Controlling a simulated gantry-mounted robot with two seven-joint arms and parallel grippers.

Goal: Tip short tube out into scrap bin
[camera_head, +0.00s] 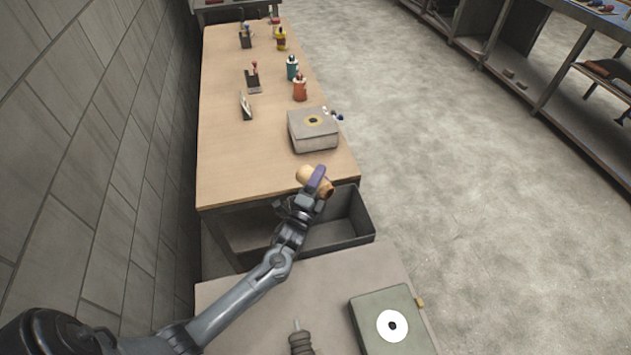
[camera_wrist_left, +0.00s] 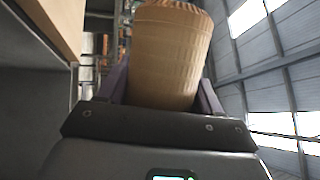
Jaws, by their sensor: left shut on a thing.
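The short tube (camera_head: 304,175) is tan. My left gripper (camera_head: 317,180) is shut on it, with purple fingers on either side. In the head view the tube is slanted, and its lower right end shows a dark opening. The tube also fills the upper middle of the left wrist view (camera_wrist_left: 172,55), between the fingers. The scrap bin (camera_head: 355,215) is a dark grey open box beyond the near bench. The gripper and tube appear over its far edge in the head view; their height above it is unclear. The part of the bin behind my arm is hidden. My right gripper is not in view.
The long wooden table (camera_head: 230,150) lies beyond the bin, with a grey box (camera_head: 313,135) near its close end and several bottles farther back. The near bench (camera_head: 240,300) holds a green-grey box (camera_head: 390,325) with a white disc. A block wall (camera_head: 110,150) stands left.

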